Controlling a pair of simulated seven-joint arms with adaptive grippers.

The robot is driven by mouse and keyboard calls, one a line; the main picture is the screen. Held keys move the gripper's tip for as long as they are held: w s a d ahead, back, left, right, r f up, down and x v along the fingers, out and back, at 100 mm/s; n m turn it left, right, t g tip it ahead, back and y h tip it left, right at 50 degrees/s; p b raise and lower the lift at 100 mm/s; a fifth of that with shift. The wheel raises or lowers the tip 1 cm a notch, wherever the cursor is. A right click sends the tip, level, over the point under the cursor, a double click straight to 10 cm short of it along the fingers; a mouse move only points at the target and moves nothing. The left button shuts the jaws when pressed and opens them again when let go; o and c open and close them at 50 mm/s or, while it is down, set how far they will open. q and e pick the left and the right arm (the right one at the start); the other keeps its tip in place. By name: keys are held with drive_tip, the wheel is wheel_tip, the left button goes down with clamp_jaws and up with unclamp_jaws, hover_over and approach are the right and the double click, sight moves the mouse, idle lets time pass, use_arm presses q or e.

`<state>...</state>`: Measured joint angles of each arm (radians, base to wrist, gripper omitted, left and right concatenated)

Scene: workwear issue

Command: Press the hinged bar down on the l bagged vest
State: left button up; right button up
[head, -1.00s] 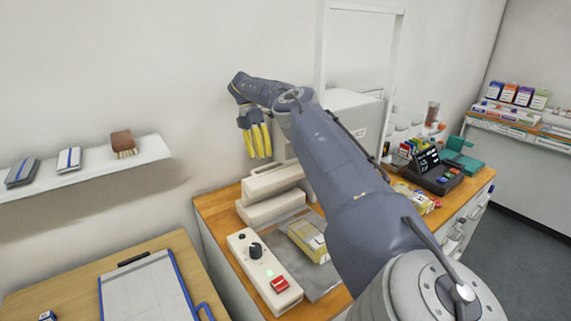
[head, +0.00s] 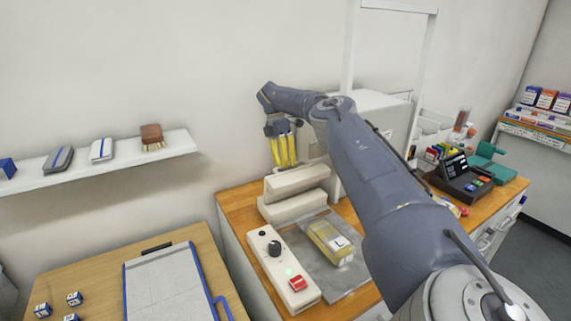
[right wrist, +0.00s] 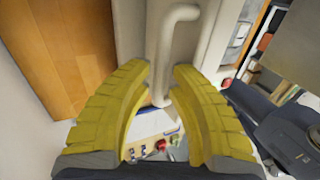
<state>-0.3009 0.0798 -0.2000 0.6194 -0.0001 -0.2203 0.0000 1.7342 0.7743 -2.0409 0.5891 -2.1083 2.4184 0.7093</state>
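The cream sealer's hinged bar (head: 296,180) stands raised over its lower base (head: 294,207). The bagged vest (head: 330,243), a yellow packet with a white label, lies on the grey plate in front of it. My right gripper (head: 284,165) points down with yellow fingers just above and behind the bar in the head view. In the right wrist view, the fingers (right wrist: 163,66) are apart, with a pale curved handle (right wrist: 165,55) between them; I cannot tell whether they touch it. My left gripper is out of view.
A control box (head: 283,270) with a black knob and red switch sits left of the plate. A white frame (head: 419,70) and a card terminal (head: 461,180) stand to the right.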

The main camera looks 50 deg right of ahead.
clamp_jaws()
